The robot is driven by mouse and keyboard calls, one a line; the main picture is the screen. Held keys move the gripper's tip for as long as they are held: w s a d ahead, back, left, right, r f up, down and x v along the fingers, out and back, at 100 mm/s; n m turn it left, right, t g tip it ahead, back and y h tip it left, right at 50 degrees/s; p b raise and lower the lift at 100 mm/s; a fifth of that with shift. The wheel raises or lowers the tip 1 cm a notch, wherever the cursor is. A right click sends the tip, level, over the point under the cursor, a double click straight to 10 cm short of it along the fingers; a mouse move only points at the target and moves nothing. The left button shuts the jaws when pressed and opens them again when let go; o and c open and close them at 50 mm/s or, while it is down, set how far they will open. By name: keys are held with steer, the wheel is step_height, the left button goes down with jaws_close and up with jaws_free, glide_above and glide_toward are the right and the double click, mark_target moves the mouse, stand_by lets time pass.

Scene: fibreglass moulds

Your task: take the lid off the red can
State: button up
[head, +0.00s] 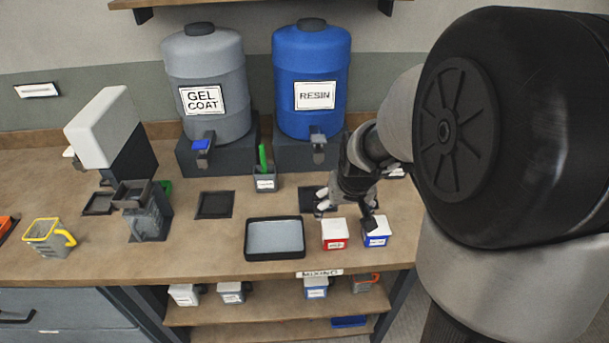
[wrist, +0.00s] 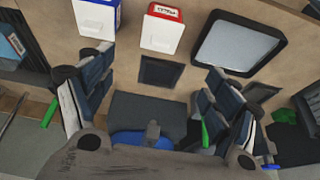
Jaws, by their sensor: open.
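The red can (head: 336,242) stands upright on the bench near its front edge. It has red sides, a small white label and a flat white top that looks like its lid. In the wrist view the red can (wrist: 163,30) shows at the top centre, its white top unobstructed. My gripper (head: 347,209) is open and empty, above the bench just behind the red and blue cans. In the wrist view my gripper (wrist: 150,98) has its fingers wide apart, with the red can beyond them. I see no contact with the can.
A blue can (head: 377,238) stands close right of the red can. A dark-rimmed tray (head: 249,243) lies to its left. Grey gel coat (head: 208,70) and blue resin (head: 311,65) drums stand behind. A yellow-rimmed cup (head: 48,246) is far left. Bare bench lies left of the tray.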

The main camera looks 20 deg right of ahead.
mark_target(336, 222)
steer(key=b+x, duration=0.3)
steer(key=x, duration=1)
steer(key=shift+w+d+b, duration=0.1)
steer(key=shift+w+b, duration=0.05)
steer(key=shift+b, duration=0.15)
steer(key=shift+c, duration=0.4)
steer(key=c, duration=1)
steer(key=shift+c, duration=0.2)
steer(key=shift+r, duration=0.25)
steer(key=shift+r+p, duration=1.85)
steer(key=shift+r, duration=0.45)
